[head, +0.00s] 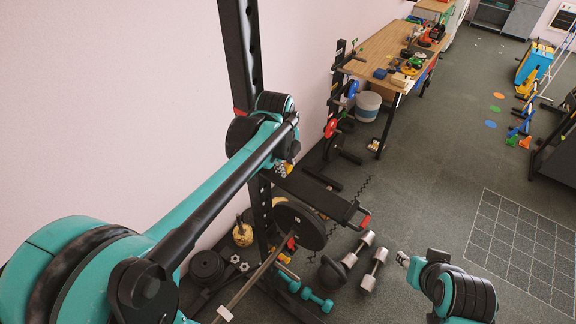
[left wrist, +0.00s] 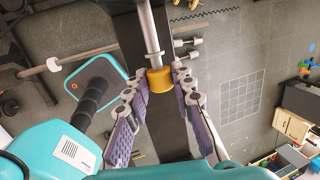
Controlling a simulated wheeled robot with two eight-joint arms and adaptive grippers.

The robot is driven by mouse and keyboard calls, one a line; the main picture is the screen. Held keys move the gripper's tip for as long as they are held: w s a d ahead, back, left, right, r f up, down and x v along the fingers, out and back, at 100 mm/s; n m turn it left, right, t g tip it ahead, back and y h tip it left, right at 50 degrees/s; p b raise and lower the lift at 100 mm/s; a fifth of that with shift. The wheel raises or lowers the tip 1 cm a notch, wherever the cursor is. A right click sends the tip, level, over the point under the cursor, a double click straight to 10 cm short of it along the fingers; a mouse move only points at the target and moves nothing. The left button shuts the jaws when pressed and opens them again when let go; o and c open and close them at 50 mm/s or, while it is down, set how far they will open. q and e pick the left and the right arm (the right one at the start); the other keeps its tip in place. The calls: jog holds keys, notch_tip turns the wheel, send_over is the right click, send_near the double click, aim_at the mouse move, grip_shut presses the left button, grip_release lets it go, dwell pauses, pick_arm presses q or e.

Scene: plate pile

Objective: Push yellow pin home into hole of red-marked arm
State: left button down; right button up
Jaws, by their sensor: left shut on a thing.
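The black arm (head: 318,196) with a red-marked end sticks out from the tall black rack upright (head: 262,215). My left gripper (head: 284,170) is beside the upright, close to the root of that arm. In the left wrist view, its purple-padded fingers (left wrist: 160,90) are shut on the yellow pin (left wrist: 160,79). A steel shaft (left wrist: 151,30) runs from the yellow part toward the top of that picture. The hole is hidden, and I cannot tell how deep the pin sits. My right gripper (head: 402,258) is small at lower right, away from the rack.
A weight plate (head: 300,224) on a bar stands below the arm. Grey dumbbells (head: 358,250), teal dumbbells (head: 318,300) and a kettlebell (head: 332,272) lie on the floor. A wooden workbench (head: 392,45) stands behind.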

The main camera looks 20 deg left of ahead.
pick_arm(q)
jog(key=shift+w+a, duration=0.2)
jog(key=shift+a, duration=0.2)
jog(key=c, duration=1.2)
grip_release()
jog(key=shift+r, duration=0.15)
jog(key=v, duration=1.1)
jog(key=shift+s+r, duration=0.2)
jog(key=shift+r, duration=0.15)
